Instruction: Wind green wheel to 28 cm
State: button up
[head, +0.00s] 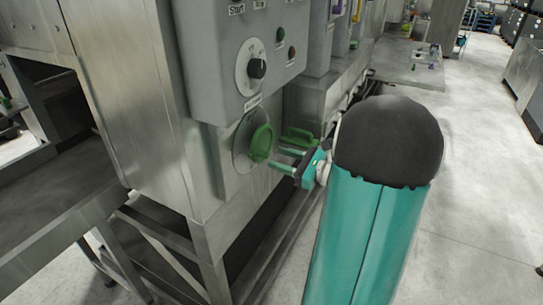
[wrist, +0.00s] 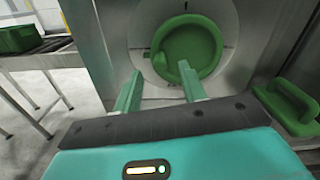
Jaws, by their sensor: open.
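The green wheel (head: 262,142) sits on a round pale plate on the side of the steel machine, below a grey control box. In the wrist view the green wheel (wrist: 191,47) is straight ahead, with a rounded knob at its lower left and dark marks on the plate around it. My gripper (head: 287,160) is just right of the wheel in the head view. Its two green fingers (wrist: 160,88) are apart with nothing between them. The fingertips point at the wheel's lower part. I cannot tell whether the right finger touches the rim. The scale is not readable.
A green handle (head: 298,137) sticks out right of the wheel; it also shows in the wrist view (wrist: 290,100). The grey control box (head: 240,60) with a black dial is above. A steel table (wrist: 45,60) bears a green crate (wrist: 20,38). The aisle floor (head: 480,170) is clear.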

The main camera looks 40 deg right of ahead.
jog(key=v, duration=0.9)
jog(key=shift+s, duration=0.25)
jog(key=w+a+n+g+y, duration=0.3)
jog(key=a+n+g, duration=0.85)
jog(key=a, duration=1.05)
jog(key=s+a+r+n+h, duration=0.1)
jog(key=s+a+n+h, duration=0.2)
jog(key=a+n, duration=0.3)
jog(key=s+a+r+n+h, duration=0.1)
jog(key=s+a+n+h, duration=0.2)
jog(key=n, duration=0.9)
jog(key=a+h, duration=0.3)
jog(key=shift+a+r, duration=0.2)
jog(key=shift+r, duration=0.2)
